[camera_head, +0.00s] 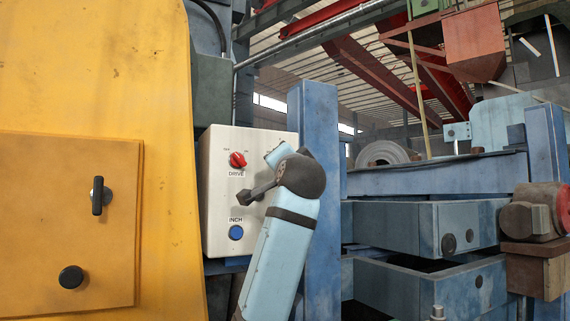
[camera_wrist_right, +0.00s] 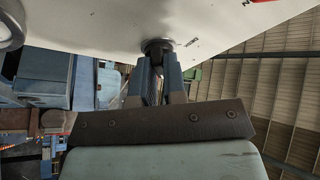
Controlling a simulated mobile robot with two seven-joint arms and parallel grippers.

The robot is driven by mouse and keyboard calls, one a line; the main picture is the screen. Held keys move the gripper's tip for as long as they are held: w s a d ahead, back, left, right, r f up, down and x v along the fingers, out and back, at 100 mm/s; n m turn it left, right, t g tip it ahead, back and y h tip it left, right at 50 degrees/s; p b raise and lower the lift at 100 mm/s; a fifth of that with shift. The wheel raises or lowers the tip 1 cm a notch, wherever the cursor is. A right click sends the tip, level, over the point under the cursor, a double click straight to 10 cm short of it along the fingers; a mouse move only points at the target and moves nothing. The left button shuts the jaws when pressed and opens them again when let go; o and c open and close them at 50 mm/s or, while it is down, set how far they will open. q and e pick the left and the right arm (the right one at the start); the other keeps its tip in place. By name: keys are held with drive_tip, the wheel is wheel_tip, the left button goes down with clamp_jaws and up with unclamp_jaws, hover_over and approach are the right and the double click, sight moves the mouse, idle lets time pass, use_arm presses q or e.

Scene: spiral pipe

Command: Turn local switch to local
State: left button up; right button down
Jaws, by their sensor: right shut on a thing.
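A pale control box (camera_head: 217,165) stands in the middle of the head view. It carries a red DRIVE switch (camera_head: 238,160) on top and a blue INCH button (camera_head: 236,232) below. My right arm reaches up from below, and its gripper (camera_head: 244,197) is at the box face between them. In the wrist view my right gripper (camera_wrist_right: 158,62) is shut on a dark round switch (camera_wrist_right: 158,44) on the pale panel, which I take to be the local switch. The fingers hide much of it, and its pointing direction cannot be told. My left gripper is not in view.
A large yellow cabinet (camera_head: 100,90) with a dark latch (camera_head: 100,195) and a black knob (camera_head: 71,277) fills the left. A blue post (camera_head: 318,130) stands close right of the control box. Blue steel frames (camera_head: 400,228) lie further right.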

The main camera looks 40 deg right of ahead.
drive_tip(key=c, duration=1.2)
unclamp_jaws()
use_arm(q)
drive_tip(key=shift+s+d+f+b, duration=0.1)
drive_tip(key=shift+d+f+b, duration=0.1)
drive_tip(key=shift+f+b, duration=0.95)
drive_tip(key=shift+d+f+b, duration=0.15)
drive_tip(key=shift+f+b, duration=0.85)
drive_tip(key=shift+b, duration=0.15)
use_arm(e)
drive_tip(key=shift+v, duration=6.9)
drive_tip(key=shift+d, duration=0.1)
